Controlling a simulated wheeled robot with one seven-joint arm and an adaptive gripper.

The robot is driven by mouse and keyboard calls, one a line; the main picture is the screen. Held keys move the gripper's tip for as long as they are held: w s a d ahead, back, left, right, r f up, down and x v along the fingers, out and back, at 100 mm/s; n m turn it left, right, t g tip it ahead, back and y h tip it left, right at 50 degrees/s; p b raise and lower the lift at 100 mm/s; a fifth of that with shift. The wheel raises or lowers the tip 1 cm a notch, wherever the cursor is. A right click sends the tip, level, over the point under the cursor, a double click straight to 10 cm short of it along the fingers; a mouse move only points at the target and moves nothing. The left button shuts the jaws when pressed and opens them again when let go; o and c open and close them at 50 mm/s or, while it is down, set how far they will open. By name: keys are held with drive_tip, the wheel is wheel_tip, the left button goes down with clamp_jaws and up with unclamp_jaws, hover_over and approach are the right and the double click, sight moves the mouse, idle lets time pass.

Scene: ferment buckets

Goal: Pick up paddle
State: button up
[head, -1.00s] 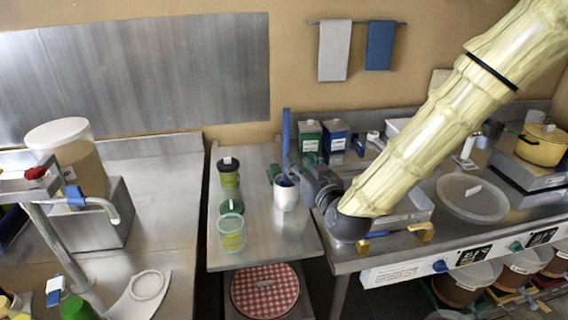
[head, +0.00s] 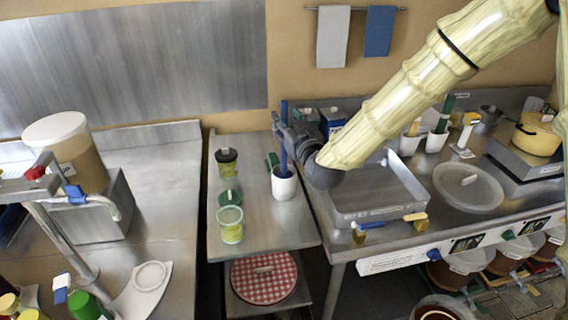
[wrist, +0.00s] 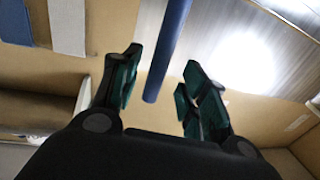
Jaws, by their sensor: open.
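The paddle shows as a long blue shaft (head: 284,111) standing nearly upright in a white crock (head: 284,187) on the middle steel table. Its lower end is hidden inside the crock. My gripper (head: 286,137) is at the upper part of the shaft, above the crock. In the wrist view the blue shaft (wrist: 167,50) lies in the gap between the two open fingers (wrist: 158,88), with space visible on both sides. The shaft's end shows there near the gap's middle. I cannot tell how deep the shaft sits between the fingers.
A steel tray (head: 375,205) and a clear lid (head: 468,186) lie on the right counter. A checked cloth-topped container (head: 264,278) is on the lower shelf.

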sight(286, 117)
drive_tip(key=shift+p+x, duration=0.5)
drive_tip(key=shift+x, duration=1.05)
drive_tip(key=shift+d, duration=0.15)
drive_tip(key=shift+c, duration=0.2)
clamp_jaws()
drive_tip(key=shift+r, duration=0.1)
